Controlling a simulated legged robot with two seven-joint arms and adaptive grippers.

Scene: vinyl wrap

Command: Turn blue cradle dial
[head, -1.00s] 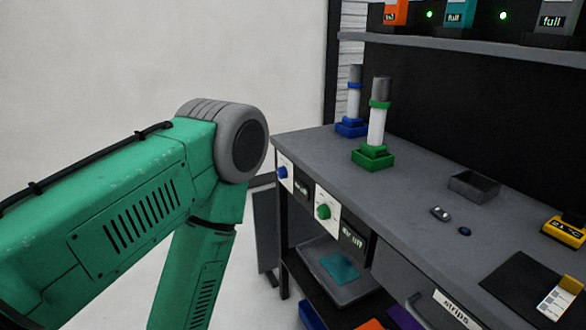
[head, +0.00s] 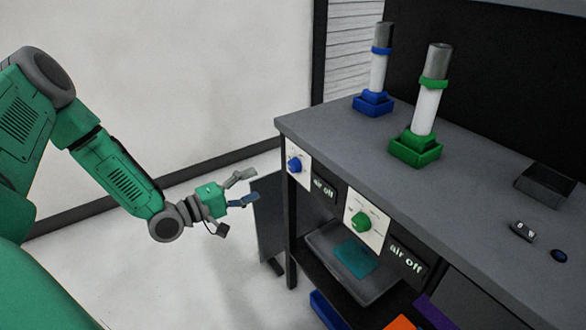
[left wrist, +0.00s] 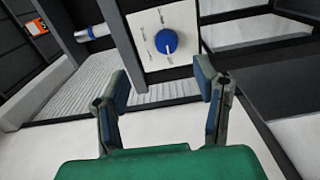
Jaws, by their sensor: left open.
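The blue dial (head: 294,165) is a round knob on a white panel at the left end of the bench front. It also shows in the left wrist view (left wrist: 166,41), with a white pointer mark and small labels around it. My left gripper (head: 249,187) is open and empty, left of the dial and a little below it, apart from it. In the left wrist view the two fingers (left wrist: 161,98) are spread, with the dial beyond and between them. The blue cradle (head: 373,104) stands on the bench top with a white tube upright in it. My right gripper is not in view.
A green dial (head: 361,222) sits on its own panel to the right, beside an "air off" display (head: 407,257). A green cradle (head: 416,147) with a tube stands near the bench edge (head: 300,130). The floor left of the bench is clear.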

